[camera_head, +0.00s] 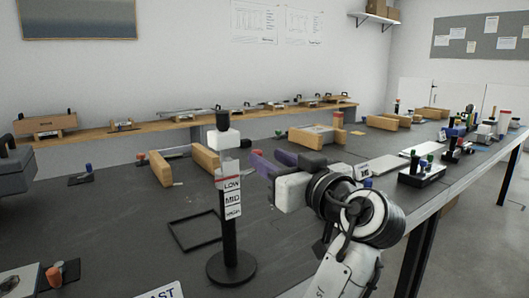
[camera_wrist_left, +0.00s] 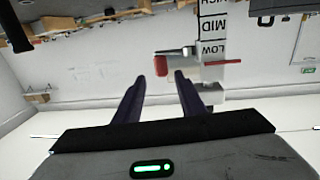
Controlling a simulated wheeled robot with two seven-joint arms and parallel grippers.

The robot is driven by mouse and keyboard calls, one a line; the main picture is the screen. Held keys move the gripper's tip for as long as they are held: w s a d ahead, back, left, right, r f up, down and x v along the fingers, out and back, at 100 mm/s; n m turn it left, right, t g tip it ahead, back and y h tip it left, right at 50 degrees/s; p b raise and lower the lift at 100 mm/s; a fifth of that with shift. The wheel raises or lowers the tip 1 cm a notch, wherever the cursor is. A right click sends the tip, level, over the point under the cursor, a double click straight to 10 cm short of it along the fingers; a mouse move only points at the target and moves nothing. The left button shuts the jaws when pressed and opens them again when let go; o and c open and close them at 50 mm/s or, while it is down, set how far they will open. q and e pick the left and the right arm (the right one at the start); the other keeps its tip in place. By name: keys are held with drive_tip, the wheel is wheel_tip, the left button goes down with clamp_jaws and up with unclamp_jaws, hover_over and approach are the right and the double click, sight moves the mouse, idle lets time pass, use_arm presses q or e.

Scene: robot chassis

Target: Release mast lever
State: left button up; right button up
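The mast (camera_head: 229,235) is a black post on a round base with white LOW, MID and HIGH labels. In the left wrist view the labels (camera_wrist_left: 212,24) appear upside down. A red-tipped lever (camera_wrist_left: 160,65) shows there beside the mast, just beyond the fingertips and in line with the gap. My left gripper (camera_head: 268,157) is right of the mast near the LOW label; its purple fingers (camera_wrist_left: 160,76) are apart with nothing visibly held. Contact with the lever cannot be told. My right gripper is out of view.
A black square frame (camera_head: 195,233) lies left of the mast base. Wooden blocks (camera_head: 206,160) stand behind the mast. A wooden shelf (camera_head: 180,127) runs along the wall.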

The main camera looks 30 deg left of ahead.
sight(254, 150)
use_arm(q)
drive_tip(key=x, duration=0.8)
drive_tip(key=shift+s+a+r, duration=0.1)
drive_tip(key=shift+s+a, duration=0.1)
drive_tip(key=shift+a, duration=0.05)
drive_tip(key=shift+w+a, duration=0.4)
drive_tip(key=shift+a, duration=0.1)
